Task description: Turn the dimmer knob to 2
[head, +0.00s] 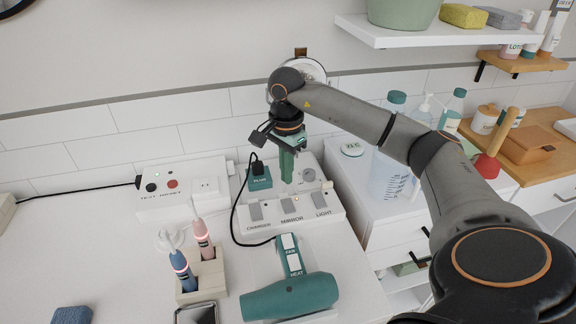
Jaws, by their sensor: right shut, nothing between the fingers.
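A small round grey knob (309,175), which looks like the dimmer, sits on the back part of a white switch panel (252,240). The panel has rocker switches labelled CHARGER, MIRROR and LIGHT along its front. Marks around the knob are too small to read, so its setting cannot be told. My right gripper (287,178) points down over the panel, just left of the knob in the picture. Its green fingers are shut and empty. Whether the fingertips touch the panel cannot be told. My left gripper is not in view.
A green plug (259,178) with a black cable stands left of the gripper. A white TEST/RESET box (160,204) is further left. A teal hair dryer (290,297) and a toothbrush holder (205,279) lie in front. A clear jug (392,178) stands right, beneath my arm.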

